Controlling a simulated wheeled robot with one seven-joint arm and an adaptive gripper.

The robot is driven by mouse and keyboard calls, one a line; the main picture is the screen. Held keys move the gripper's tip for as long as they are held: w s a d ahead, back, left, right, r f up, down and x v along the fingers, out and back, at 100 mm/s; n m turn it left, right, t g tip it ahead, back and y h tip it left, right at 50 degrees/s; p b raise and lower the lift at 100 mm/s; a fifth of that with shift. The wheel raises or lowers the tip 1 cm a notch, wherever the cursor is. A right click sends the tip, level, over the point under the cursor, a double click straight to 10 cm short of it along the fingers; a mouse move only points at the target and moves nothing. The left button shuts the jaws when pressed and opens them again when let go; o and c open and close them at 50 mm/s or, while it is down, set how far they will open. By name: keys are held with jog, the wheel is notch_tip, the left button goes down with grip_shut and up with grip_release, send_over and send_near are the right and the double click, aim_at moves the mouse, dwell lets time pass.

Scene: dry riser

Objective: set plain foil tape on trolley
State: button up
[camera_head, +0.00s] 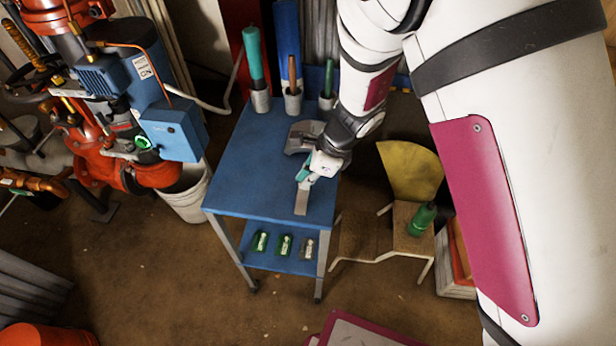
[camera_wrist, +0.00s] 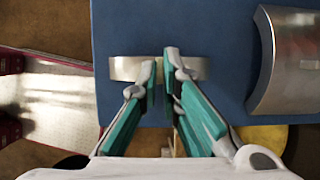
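The blue trolley (camera_head: 262,150) stands mid-picture. Its blue top also fills the middle of the wrist view (camera_wrist: 220,35). A pale silver band (camera_wrist: 122,68), which looks like the foil tape, lies across my fingertips over the trolley top; in the head view it shows as a pale strip (camera_head: 301,203) near the front edge. My gripper (camera_wrist: 161,75) is low over the top, its teal fingers close together with a narrow gap at the middle of the band. The fingers hide that middle, so I cannot tell whether they hold it. The head view (camera_head: 303,181) shows the gripper touching or just above the strip.
A curved silver shell (camera_wrist: 290,62) lies on the top beside the band. Holders with tools (camera_head: 291,100) line the trolley's back. Several small items (camera_head: 285,245) sit on the lower shelf. A yellow-backed chair (camera_head: 408,170) with a green bottle (camera_head: 422,219) is at right; red pipework (camera_head: 105,165) is at left.

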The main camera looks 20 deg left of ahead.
jog(key=o, duration=0.4)
jog(key=shift+p+v, duration=0.4)
jog(key=shift+v, duration=5.6)
